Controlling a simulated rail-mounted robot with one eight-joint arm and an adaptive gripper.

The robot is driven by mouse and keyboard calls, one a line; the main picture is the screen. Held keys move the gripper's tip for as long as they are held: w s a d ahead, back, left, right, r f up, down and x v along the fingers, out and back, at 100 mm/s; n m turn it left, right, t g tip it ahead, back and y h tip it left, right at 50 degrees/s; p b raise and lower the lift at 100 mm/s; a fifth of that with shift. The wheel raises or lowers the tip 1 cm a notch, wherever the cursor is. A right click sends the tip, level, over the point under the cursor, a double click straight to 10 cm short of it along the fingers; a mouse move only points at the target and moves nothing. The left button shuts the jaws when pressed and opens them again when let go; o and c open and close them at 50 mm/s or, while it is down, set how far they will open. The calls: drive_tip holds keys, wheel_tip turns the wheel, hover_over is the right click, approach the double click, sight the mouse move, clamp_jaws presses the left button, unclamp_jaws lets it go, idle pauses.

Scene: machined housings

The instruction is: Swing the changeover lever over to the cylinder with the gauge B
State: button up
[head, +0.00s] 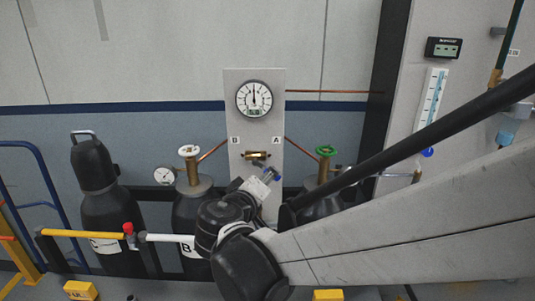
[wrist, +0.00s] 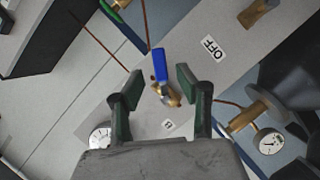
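The brass changeover valve (head: 256,155) sits on the pale panel below the round dial, between letters B and A. The wrist view shows brass (wrist: 170,97) with a blue lever (wrist: 159,65) pointing up in that picture, away from a label below it. The cylinder marked B (head: 187,235) stands left of the panel with a white handwheel and small gauge (head: 165,175).
Another dark cylinder (head: 322,207) with a green handwheel (head: 326,151) stands right of the panel, partly behind my arm. A capped cylinder (head: 100,215) stands at the left.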

drive_tip(key=shift+b+x, duration=0.3)
drive_tip(key=shift+x, duration=2.1)
clamp_jaws()
